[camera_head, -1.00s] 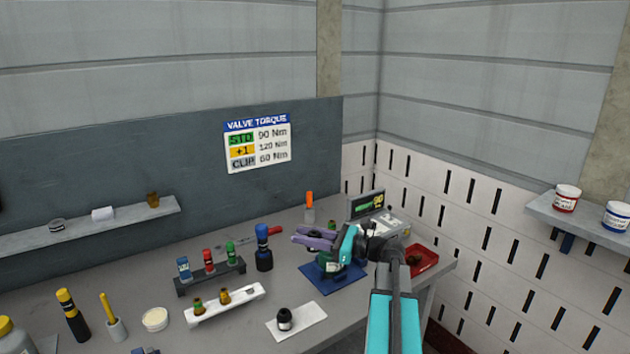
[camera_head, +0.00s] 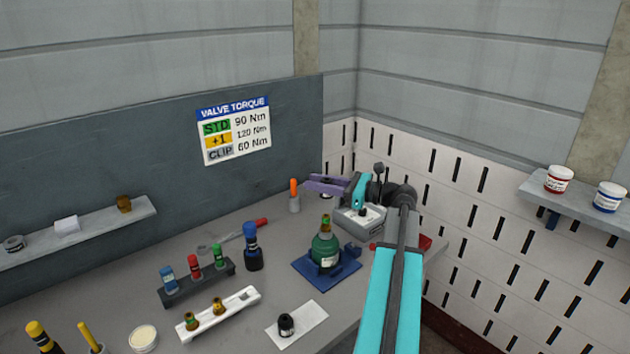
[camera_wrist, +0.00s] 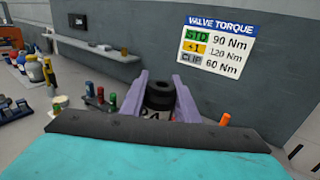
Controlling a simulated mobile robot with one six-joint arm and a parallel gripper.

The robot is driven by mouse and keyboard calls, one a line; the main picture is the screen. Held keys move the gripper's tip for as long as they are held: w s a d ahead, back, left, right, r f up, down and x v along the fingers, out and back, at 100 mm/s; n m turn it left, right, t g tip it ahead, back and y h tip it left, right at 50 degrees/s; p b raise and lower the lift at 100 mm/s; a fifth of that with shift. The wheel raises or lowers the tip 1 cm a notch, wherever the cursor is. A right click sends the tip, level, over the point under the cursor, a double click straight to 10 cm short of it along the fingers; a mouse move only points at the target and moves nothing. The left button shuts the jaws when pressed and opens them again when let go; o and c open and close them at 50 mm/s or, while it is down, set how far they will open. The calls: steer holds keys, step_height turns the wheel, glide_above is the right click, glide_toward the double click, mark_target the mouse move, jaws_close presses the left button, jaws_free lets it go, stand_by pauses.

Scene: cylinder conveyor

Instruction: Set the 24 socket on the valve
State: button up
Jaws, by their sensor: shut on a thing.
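My gripper (camera_head: 312,184) has purple fingers and is raised above the bench, higher than the valve top in the head view. In the wrist view, the fingers are shut on a dark round socket (camera_wrist: 160,94), with its ring-shaped end showing. A light marking, partly hidden, shows below it and looks like 24. The valve is not visible in the wrist view.
A dark rack (camera_head: 196,286) holds blue, red and green-topped pieces. A white rack (camera_head: 240,301) holds two brass pieces. A black socket (camera_head: 286,324) stands on a white sheet (camera_head: 311,317). A grey meter (camera_head: 358,222) stands behind the valve. A torque sign (camera_head: 233,131) hangs on the wall.

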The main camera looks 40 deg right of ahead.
steer(key=shift+f, duration=0.1)
step_height(320, 180, down, 6)
steer(key=b, duration=0.4)
stand_by(0.7)
steer(key=shift+f+b, duration=0.75)
steer(key=shift+f, duration=1.7)
stand_by(1.0)
steer(key=o, duration=1.2)
step_height(320, 180, up, 6)
steer(key=p, duration=0.5)
